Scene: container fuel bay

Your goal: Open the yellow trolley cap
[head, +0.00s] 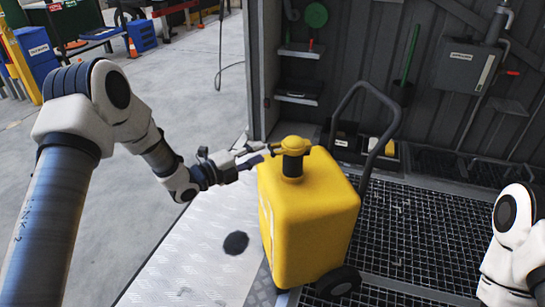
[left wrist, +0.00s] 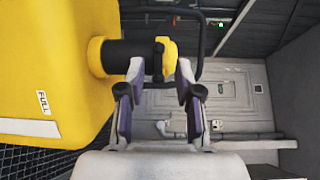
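The yellow trolley (head: 310,220) stands upright on the grating edge, with a bent dark handle (head: 352,100) behind it. Its cap (head: 294,144) is yellow, on a dark neck, with a short arm toward my left gripper. In the left wrist view the trolley body (left wrist: 50,70) fills the left side and the cap (left wrist: 170,47) is just beyond the fingertips. My left gripper (head: 256,156) is just left of the cap. In the left wrist view its fingers (left wrist: 160,75) are apart, with the cap's dark arm between their tips; contact is unclear. My right gripper is out of view.
Shelves (head: 298,75) and a grey wall box (head: 467,67) are on the container wall behind. Small bins (head: 350,143) stand behind the trolley. Bare concrete floor (head: 190,90) lies to the left; a dark round spot (head: 236,243) marks the metal ramp.

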